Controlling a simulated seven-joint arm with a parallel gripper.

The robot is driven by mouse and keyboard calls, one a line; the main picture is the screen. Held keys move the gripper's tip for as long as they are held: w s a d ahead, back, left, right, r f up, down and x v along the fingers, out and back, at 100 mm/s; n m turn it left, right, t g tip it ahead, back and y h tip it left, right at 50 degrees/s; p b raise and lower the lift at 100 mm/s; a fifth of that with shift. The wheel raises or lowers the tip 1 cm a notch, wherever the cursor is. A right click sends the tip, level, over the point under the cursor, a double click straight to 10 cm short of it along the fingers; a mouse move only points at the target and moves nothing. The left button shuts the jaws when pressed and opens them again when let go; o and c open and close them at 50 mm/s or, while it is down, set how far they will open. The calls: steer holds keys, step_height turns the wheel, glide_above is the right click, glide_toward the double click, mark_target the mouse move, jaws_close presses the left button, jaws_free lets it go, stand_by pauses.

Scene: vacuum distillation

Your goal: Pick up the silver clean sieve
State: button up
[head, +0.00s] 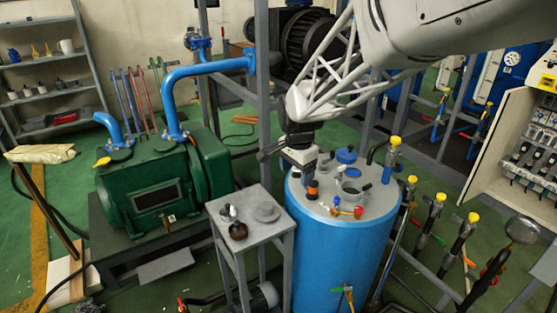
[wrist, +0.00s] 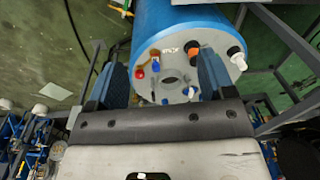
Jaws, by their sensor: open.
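A silver-grey round piece (head: 267,212), which looks like the clean sieve, lies on a small grey table (head: 283,226) left of the blue tank. A dark round piece (head: 238,231) sits near the table's front edge, and a small white-topped item (head: 229,212) stands behind it. My gripper (head: 298,152) is above the left rear part of the blue tank's lid, up and to the right of the table. In the wrist view my gripper (wrist: 163,65) has its two fingers wide apart with nothing held. The sieve cannot be made out in the wrist view.
The blue tank (head: 330,245) has a grey lid with an open round port (head: 352,188), an orange-and-black fitting (head: 312,189) and a red valve (head: 357,211). A green pump (head: 150,195) stands left. Yellow-capped pipes (head: 437,205) stand right. A grey frame post rises behind the table.

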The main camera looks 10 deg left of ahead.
steer(key=w+a+f+m, duration=0.1)
steer(key=w+a+f, duration=0.1)
steer(key=a+f, duration=0.3)
steer(key=w+a+f+m, duration=0.1)
steer(key=w+a+f, duration=0.15)
steer(key=a, duration=0.55)
steer(key=m, duration=0.2)
glide_above(227, 205)
steer(key=shift+g, duration=0.4)
steer(key=f, duration=0.8)
steer(key=shift+w+f, duration=0.25)
steer(key=shift+f, duration=0.15)
steer(key=shift+f, duration=1.15)
steer(key=shift+f, duration=0.15)
steer(key=shift+s+f, duration=0.15)
steer(key=shift+f, duration=2.3)
